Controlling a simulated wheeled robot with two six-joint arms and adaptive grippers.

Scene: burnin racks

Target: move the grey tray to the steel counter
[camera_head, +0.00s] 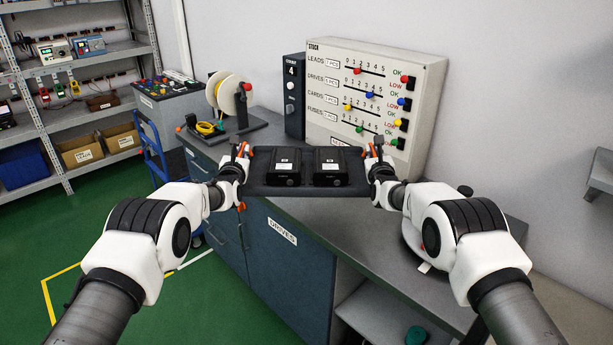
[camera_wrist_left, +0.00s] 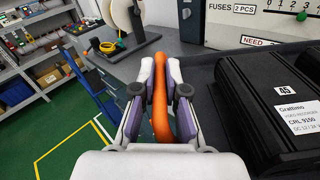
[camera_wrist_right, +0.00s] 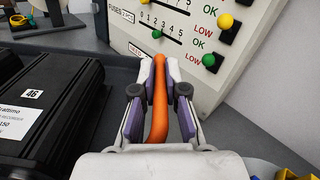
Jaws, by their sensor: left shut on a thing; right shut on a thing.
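The dark grey tray (camera_head: 308,190) is held level between my two grippers in the head view. It carries two black drive boxes, one labelled 45 (camera_wrist_left: 285,90) and one labelled 46 (camera_wrist_right: 50,110). My left gripper (camera_head: 240,157) is shut on the tray's orange left handle (camera_wrist_left: 160,100). My right gripper (camera_head: 374,158) is shut on the orange right handle (camera_wrist_right: 158,105). The steel counter (camera_head: 385,285) lies below and around the tray. The tray appears to be above its surface, but I cannot tell the exact gap.
A stock board (camera_head: 368,95) with sliders and a dark panel marked 4 (camera_head: 292,95) stand behind the tray. A reel on a stand (camera_head: 228,100) is at the counter's left end. Shelving (camera_head: 75,65) and a blue trolley (camera_head: 150,150) are further left. Green floor is open at front left.

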